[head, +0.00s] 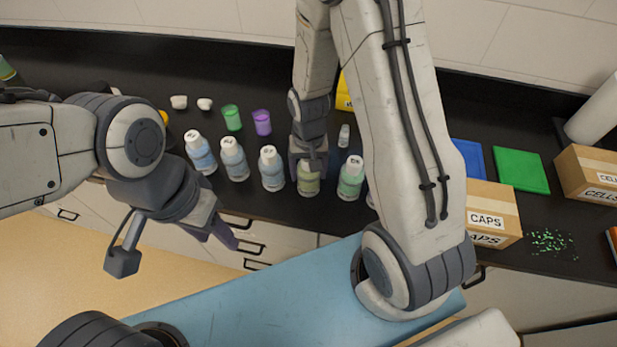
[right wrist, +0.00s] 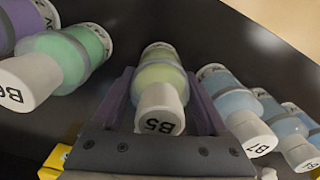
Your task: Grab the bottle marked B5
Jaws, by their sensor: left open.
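The bottle marked B5 (right wrist: 160,95), with yellow-green contents and a white cap, stands between the fingers of my right gripper (right wrist: 160,88) in the right wrist view. The fingers are close along both sides of it; I cannot tell whether they press on it. In the head view the bottle (head: 308,184) stands on the black counter, its top hidden by my right gripper (head: 308,165), which comes down from above. My left gripper (head: 226,236) is open and empty, in front of the counter's edge, away from the bottles.
A green bottle marked B6 (right wrist: 65,58) stands beside B5, and blue bottles (head: 271,168) stand on its other side. Green (head: 231,117) and purple (head: 262,122) containers stand behind. A CAPS box (head: 492,208) is to the right. My right arm hides part of the counter.

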